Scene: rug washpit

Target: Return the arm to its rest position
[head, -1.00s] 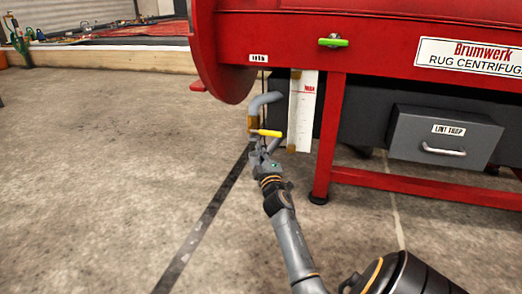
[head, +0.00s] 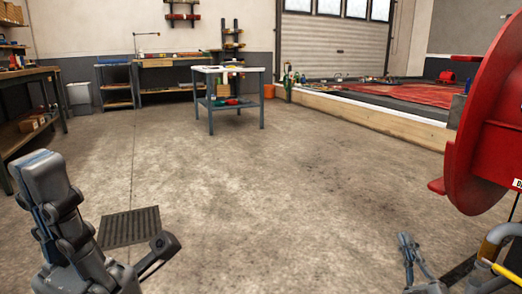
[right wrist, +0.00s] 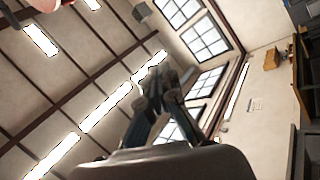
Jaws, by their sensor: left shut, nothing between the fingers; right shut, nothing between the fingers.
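My right gripper (head: 405,240) stands low at the bottom right of the head view, pointing up. It is shut and empty, apart from the yellow handle (head: 503,273) on the grey pipe (head: 497,238). The right wrist view shows its dark fingers (right wrist: 155,82) together against the ceiling. My left gripper (head: 42,170) is large and close at the lower left of the head view, also pointing up. It is shut with nothing in it.
The red centrifuge (head: 490,125) stands at the right edge. A floor grate (head: 129,227) lies near my left gripper. A small table (head: 228,69) stands further back, with workbenches along the walls. A timber kerb (head: 385,122) edges the rug area. The middle floor is clear.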

